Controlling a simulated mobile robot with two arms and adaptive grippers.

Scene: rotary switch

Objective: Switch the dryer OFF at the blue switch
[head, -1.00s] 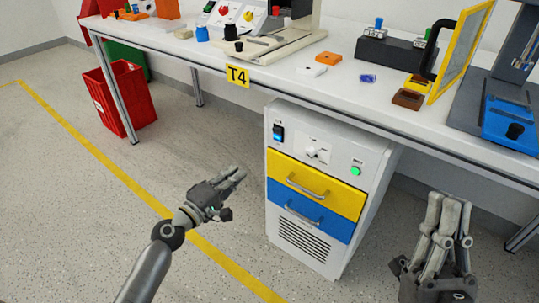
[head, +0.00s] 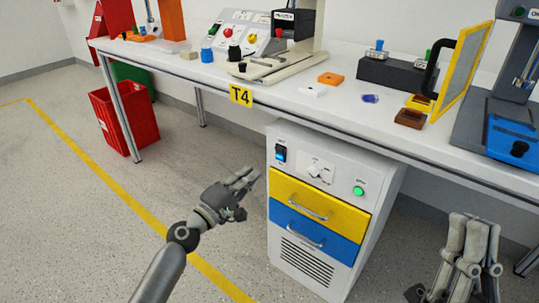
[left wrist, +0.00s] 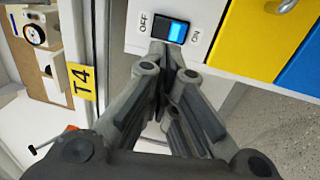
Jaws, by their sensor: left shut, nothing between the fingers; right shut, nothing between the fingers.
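The dryer (head: 330,265) is a white cabinet under the bench with a yellow and a blue drawer. Its blue rocker switch (head: 281,153) sits at the upper left of the front panel. In the left wrist view the switch (left wrist: 168,30) lies between the labels OFF and ON, its lit blue half on the ON side. My left gripper (head: 252,177) is shut and empty, left of the dryer front and lower than the switch in the head view. In the left wrist view its fingertips appear just below the switch; contact cannot be told. My right gripper (head: 472,222) is shut and empty at lower right.
A dial (head: 316,171) and a lit green button (head: 358,191) share the dryer panel. The white bench (head: 300,108) with several devices overhangs the dryer. A red bin (head: 125,118) stands at left. The floor left of the dryer is clear.

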